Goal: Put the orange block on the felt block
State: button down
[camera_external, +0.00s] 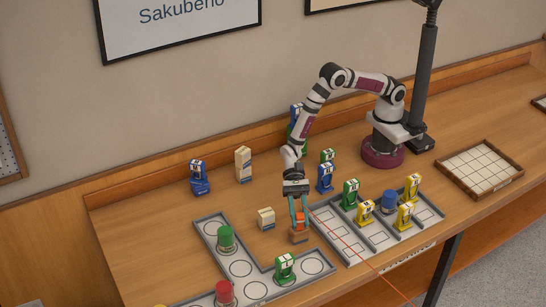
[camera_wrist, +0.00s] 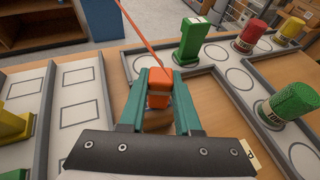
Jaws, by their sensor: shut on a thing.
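The orange block (camera_external: 299,217) is between the teal fingers of my gripper (camera_external: 299,224), which is shut on it. In the wrist view the orange block (camera_wrist: 160,79) shows between the fingertips of my gripper (camera_wrist: 159,74). A brown block (camera_external: 299,237), which looks like the felt block, stands on the table directly below the orange block in the external view. The two look very close or touching; I cannot tell whether the orange block rests on it. In the wrist view the fingers and the orange block hide most of what is below.
A grey-edged tray with circles (camera_external: 241,268) lies left, holding green and red pieces. A tray with squares (camera_external: 338,238) lies right, holding several pieces. A cream block (camera_external: 265,218) stands close left of my gripper. A thin orange-red line (camera_external: 355,255) runs from the gripper area to lower right.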

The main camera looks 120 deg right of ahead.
jog(key=c, duration=0.6)
grip_release()
jog(key=shift+r, duration=0.1)
jog(key=v, duration=1.2)
jog(key=s+a+r+n+g+h, duration=0.1)
jog(key=s+r+n+g, duration=0.2)
jog(key=s+r+n, duration=0.35)
jog(key=s+a+r+n+g+h, duration=0.1)
jog(key=s+r+n+g+h, duration=0.2)
jog(key=s, duration=0.7)
jog(key=s+d+n+h, duration=0.3)
jog(key=s+d, duration=0.1)
jog(key=s, duration=0.4)
jog(key=s+d+n+h, duration=0.3)
jog(key=s+d+n, duration=0.1)
jog(key=s, duration=0.4)
jog(key=shift+s+d+r+t+h, duration=0.3)
jog(key=shift+d+t, duration=0.1)
jog(key=shift+d, duration=0.3)
